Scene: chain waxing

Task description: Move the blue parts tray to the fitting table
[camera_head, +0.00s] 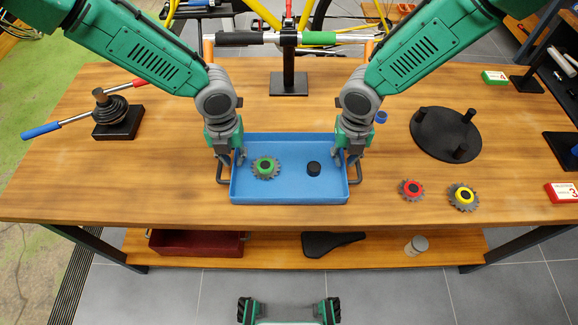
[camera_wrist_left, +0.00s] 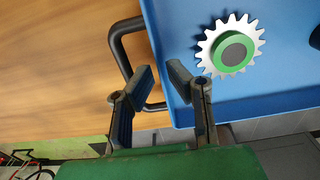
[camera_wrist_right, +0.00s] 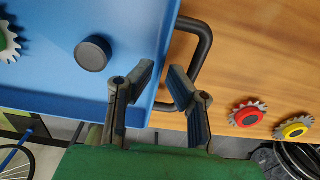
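The blue parts tray (camera_head: 290,197) sits flat on the wooden table, with a dark handle on each short side. It holds a green-centred gear (camera_head: 265,167) and a small black cylinder (camera_head: 314,169). My left gripper (camera_head: 231,158) is at the tray's left side. In the left wrist view its fingers (camera_wrist_left: 161,76) are apart over the tray's side wall and left handle (camera_wrist_left: 124,52). My right gripper (camera_head: 346,158) is at the right side. In the right wrist view its fingers (camera_wrist_right: 160,77) are apart near the right handle (camera_wrist_right: 205,45). Neither visibly grips the tray; finger depth is unclear.
A red gear (camera_head: 411,189), a yellow gear (camera_head: 463,197) and a black round stand (camera_head: 446,134) are right of the tray. A black-based tool with red and blue handles (camera_head: 112,112) is left. A bike-bar stand (camera_head: 289,82) is behind. A red box (camera_head: 197,243) is on the lower shelf.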

